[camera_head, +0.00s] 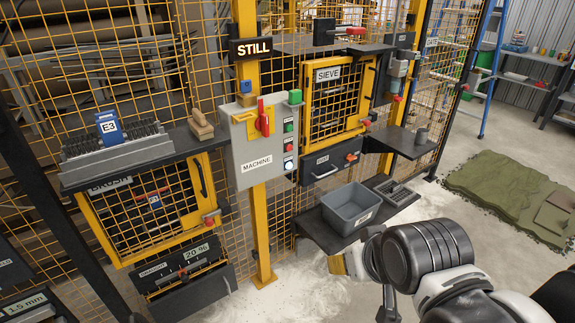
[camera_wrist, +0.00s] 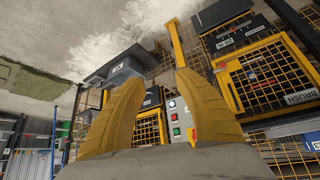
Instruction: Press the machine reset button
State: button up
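A grey control box labelled MACHINE (camera_head: 256,166) is fixed to a yellow post. Its right side carries a green button (camera_head: 288,126), a red button (camera_head: 288,143) and a white-blue lit button (camera_head: 288,164); their small labels are unreadable. A red handle (camera_head: 263,118) sits on its front. In the wrist view, upside down, the box shows between my fingers, with the white button (camera_wrist: 172,104), red button (camera_wrist: 174,116) and green button (camera_wrist: 176,130). My gripper (camera_wrist: 159,78) is open and empty, apart from the box. In the head view its yellow finger (camera_head: 339,264) is lower right of the box.
The SIEVE door (camera_head: 340,90) is right of the box, with a side shelf (camera_head: 402,143). A STILL sign (camera_head: 252,49) hangs above.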

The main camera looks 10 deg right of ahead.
dwell(0.4)
grip_shut()
dwell(1.1)
